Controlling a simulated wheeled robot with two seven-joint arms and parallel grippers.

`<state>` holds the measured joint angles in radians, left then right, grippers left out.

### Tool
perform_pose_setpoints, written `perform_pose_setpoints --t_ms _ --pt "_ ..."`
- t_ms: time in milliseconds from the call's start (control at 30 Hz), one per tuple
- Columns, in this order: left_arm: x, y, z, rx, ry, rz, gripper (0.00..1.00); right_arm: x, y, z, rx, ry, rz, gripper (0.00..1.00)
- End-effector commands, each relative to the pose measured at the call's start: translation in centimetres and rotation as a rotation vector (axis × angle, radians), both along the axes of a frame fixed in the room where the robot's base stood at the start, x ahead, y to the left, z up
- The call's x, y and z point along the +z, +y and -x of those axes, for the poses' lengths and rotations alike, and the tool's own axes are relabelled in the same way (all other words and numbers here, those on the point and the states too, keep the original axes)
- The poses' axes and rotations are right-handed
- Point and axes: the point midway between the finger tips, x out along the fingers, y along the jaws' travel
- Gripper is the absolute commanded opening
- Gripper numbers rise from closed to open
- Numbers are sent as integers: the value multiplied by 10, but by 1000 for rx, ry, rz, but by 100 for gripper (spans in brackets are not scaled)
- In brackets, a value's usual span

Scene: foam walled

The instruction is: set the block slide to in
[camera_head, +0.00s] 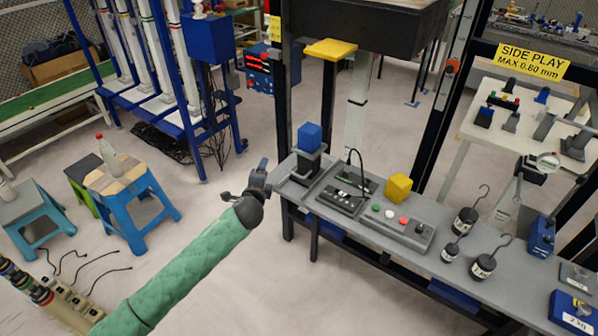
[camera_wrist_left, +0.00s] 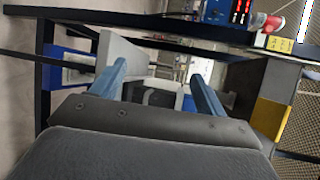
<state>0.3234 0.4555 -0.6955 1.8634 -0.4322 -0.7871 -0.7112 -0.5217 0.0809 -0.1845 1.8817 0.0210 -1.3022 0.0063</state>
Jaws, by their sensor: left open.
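I cannot tell for certain which part is the block slide. A blue block (camera_head: 310,136) sits on a dark stand (camera_head: 306,162) at the left end of the grey bench. A low black unit (camera_head: 345,192) with a thin cable lies right of it. My left gripper (camera_head: 262,166) is just left of the bench's end, apart from the blue block and holding nothing. In the left wrist view my open gripper (camera_wrist_left: 158,90) shows two blue fingers spread apart, with dark and grey shapes beyond the gap. My right gripper is not in view.
The grey bench (camera_head: 455,272) also carries a yellow block (camera_head: 398,187), a button box (camera_head: 397,222) and several hooked weights (camera_head: 466,221). A dark upright post (camera_head: 328,92) stands behind the bench. Blue stools (camera_head: 127,205) stand at left. Floor is clear between stools and bench.

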Motion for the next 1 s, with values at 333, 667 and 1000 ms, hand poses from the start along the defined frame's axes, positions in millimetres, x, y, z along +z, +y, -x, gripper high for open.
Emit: perform_pose_setpoints --t_ms 333,667,1000 --pt "8 -10 -9 -122 -158 -360 74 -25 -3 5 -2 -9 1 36" --pt "-7 -43 -7 -363 -403 -828 74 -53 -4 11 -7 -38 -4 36" --pt "-32 -72 9 -570 -681 -1267 74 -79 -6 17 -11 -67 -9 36"
